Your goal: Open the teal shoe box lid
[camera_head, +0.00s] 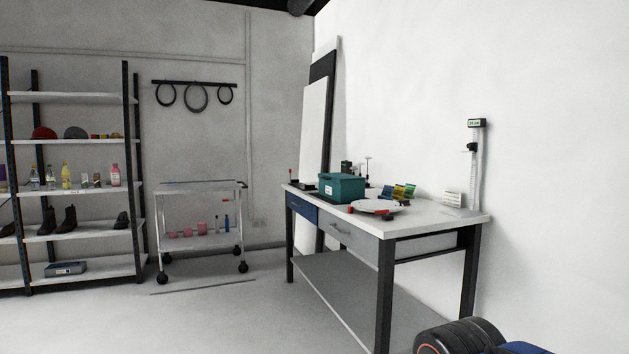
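The teal shoe box (341,188) stands on the far half of the workbench top, with a white label on its front side. Its teal lid looks shut, though it is small at this distance. A round grey-white turntable (374,206) with red parts sits on the bench just in front and to the right of the box. A dark rounded part with an orange ring shows at the bottom right and may be a piece of my arm. My gripper's fingers are not visible, and nothing of mine touches the box.
The workbench (435,222) stands against the right wall, with drawers and a lower shelf. Small colored items (399,192) lie behind the turntable. A white wheeled cart (200,225) and a loaded shelf rack (85,228) stand at the left. The floor before the bench is clear.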

